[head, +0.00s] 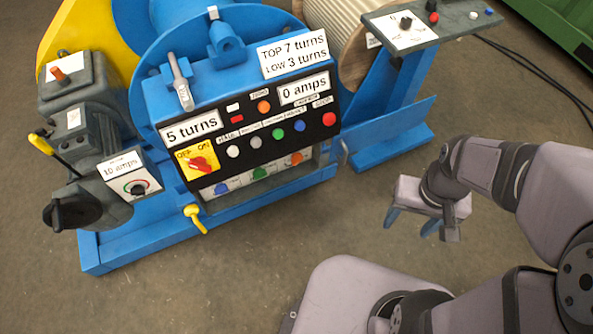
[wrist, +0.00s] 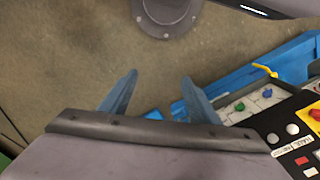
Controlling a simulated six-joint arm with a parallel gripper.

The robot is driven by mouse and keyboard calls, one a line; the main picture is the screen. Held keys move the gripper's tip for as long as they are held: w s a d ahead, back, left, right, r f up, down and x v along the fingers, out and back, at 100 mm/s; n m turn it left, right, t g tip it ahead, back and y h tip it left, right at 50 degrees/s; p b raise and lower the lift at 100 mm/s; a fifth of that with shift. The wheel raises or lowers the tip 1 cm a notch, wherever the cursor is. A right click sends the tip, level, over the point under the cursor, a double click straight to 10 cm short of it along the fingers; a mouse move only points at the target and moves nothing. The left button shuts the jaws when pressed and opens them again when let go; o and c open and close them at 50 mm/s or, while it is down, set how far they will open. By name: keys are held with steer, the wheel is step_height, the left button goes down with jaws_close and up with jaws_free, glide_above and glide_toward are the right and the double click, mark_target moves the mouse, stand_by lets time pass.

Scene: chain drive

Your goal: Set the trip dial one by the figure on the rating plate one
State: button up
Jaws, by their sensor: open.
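The rating plate (head: 122,165) is a white label reading "10 amps" on a grey box at the left of the machine. Directly below it is the trip dial (head: 138,189), a small dark knob on a white face with a coloured ring. The dial's exact setting is too small to read. My gripper (head: 411,223) is open and empty, above the floor to the right of the machine and far from the dial. Its blue fingers also show apart in the wrist view (wrist: 158,95). Neither dial nor plate can be made out in the wrist view.
A black control panel (head: 262,132) carries buttons, lamps and a red OFF/ON switch (head: 199,163), with signs reading "5 turns" and "0 amps". A yellow lever (head: 194,217) sticks out below it. The front floor is clear.

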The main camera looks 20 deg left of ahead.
steer(key=s+a+f+n+g+h+b, duration=0.1)
steer(key=s+f+b, duration=0.1)
steer(key=f+b, duration=1)
steer(key=s+a+f+n+g+b, duration=0.1)
steer(key=s+f+b, duration=0.1)
steer(key=f+b, duration=1)
steer(key=s+a+f+n+g+h+b, duration=0.15)
steer(key=f+b, duration=0.55)
steer(key=f, duration=1)
steer(key=w+a+f+n+t+y+b, duration=0.1)
steer(key=w+a+f+n+t+b, duration=0.15)
steer(key=f+b, duration=0.5)
steer(key=w+a+f+n+t+y+b, duration=0.1)
steer(key=w+a+f+b, duration=0.25)
steer(key=f, duration=0.65)
steer(key=w+a+r+n+t+y, duration=0.2)
steer(key=w+a+r+t+y, duration=0.15)
steer(key=w+a, duration=0.3)
steer(key=w+a+r+n+t+y, duration=0.25)
steer(key=w+a+t, duration=0.2)
steer(key=w, duration=0.35)
steer(key=w+a+r+n+t+y, duration=0.2)
steer(key=a+r+y, duration=0.1)
steer(key=r, duration=0.6)
steer(key=w+a+r+n+t+y, duration=0.2)
steer(key=a+r+n+t+y, duration=0.1)
steer(key=r, duration=0.6)
steer(key=shift+w+a+y, duration=0.25)
steer(key=shift+a+y, duration=0.3)
steer(key=shift+y, duration=0.1)
